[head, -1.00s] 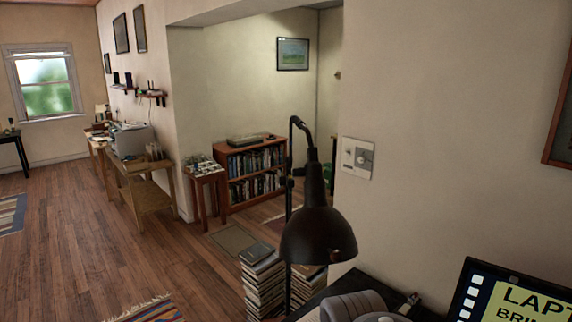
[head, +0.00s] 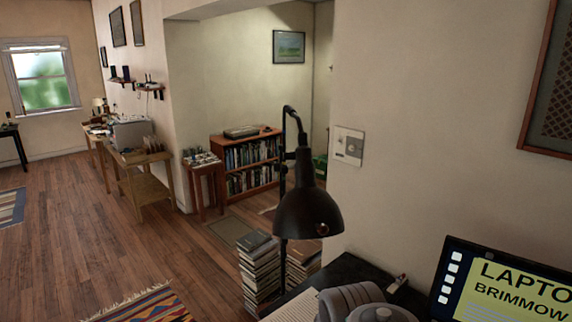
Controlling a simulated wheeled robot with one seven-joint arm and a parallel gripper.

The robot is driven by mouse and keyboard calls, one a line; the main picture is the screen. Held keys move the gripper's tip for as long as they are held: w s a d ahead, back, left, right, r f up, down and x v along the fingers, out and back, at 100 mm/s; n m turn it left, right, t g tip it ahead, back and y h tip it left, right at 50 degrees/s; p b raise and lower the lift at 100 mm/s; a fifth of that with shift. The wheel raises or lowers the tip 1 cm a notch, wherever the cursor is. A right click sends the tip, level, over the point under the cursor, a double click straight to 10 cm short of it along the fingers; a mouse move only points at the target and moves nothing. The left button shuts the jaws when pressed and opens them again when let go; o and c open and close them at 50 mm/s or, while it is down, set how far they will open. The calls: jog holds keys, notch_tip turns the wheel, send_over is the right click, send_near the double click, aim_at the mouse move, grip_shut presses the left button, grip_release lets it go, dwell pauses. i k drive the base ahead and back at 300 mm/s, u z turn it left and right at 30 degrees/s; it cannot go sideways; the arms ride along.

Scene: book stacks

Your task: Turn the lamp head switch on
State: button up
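A black lamp head (head: 305,212) hangs from a dark upright lamp pole (head: 283,190) in the middle of the head view. A small reddish round spot, perhaps the switch (head: 322,228), shows on the lower right of the shade. No glow is visible at the lamp head, and its inside is hidden from this angle. My gripper is not in view.
A dark desk (head: 350,268) holds a laptop (head: 505,285) at the lower right. A grey rounded object (head: 355,302) is at the bottom edge. Book stacks (head: 260,270) stand behind the lamp. A wall plate (head: 348,146) is right of it. Wooden floor (head: 120,250) lies open at left.

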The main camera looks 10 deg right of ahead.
aim_at(290, 156)
jog(key=z, duration=1.3)
jog(key=k, duration=0.1)
jog(key=u, duration=3)
jog(key=i, duration=1.65)
jog(key=z, duration=0.3)
